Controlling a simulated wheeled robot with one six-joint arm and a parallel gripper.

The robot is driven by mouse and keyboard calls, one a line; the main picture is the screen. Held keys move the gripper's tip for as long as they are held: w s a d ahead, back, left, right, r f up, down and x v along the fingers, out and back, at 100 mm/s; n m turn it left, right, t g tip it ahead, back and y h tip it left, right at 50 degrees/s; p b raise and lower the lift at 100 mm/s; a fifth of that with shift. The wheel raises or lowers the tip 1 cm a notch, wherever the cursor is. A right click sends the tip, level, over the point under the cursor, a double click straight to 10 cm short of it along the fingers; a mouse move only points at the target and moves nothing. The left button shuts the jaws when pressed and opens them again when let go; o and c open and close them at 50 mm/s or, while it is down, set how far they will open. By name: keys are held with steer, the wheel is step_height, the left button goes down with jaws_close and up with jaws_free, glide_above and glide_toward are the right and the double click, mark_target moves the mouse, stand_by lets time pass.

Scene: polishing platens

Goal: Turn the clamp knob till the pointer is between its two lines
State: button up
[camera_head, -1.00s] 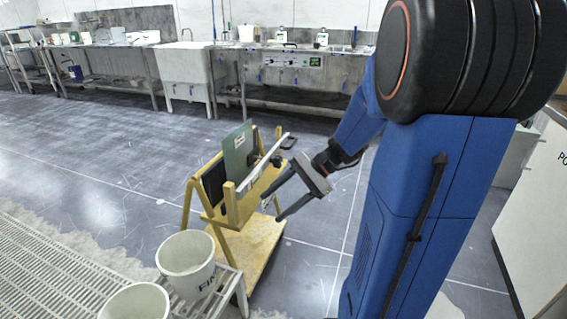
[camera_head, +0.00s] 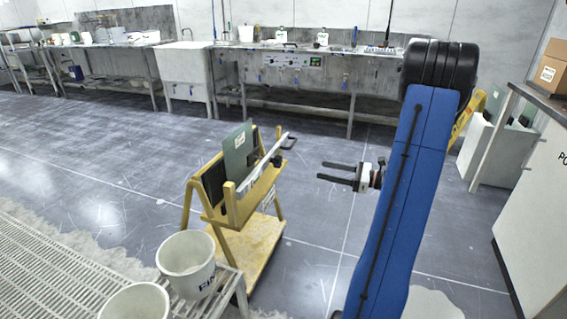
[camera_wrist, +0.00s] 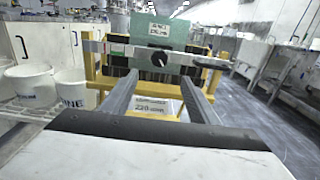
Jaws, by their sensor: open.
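The clamp knob (camera_wrist: 159,60) is black and round with a pale pointer mark, in the middle of a pale bar (camera_wrist: 120,49) across a yellow stand in the wrist view. The mark looks slanted; its two lines are too small to make out. In the head view the knob (camera_head: 277,161) is a small dark shape on the bar's right side. My gripper (camera_head: 321,171) is open and empty, to the right of the knob and apart from it. In the wrist view its fingers (camera_wrist: 160,75) point towards the knob, one on either side below it.
A green plate (camera_head: 238,150) stands behind the bar on the yellow stand (camera_head: 233,212). A black handle (camera_wrist: 212,63) sticks out at the bar's right end. White buckets (camera_head: 186,262) stand on a grating at the front left. Open floor lies around the stand's right side.

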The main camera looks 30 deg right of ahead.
mark_target(281, 161)
steer(key=x, duration=1.7)
steer(key=shift+w+a, duration=0.15)
steer(key=c, duration=1)
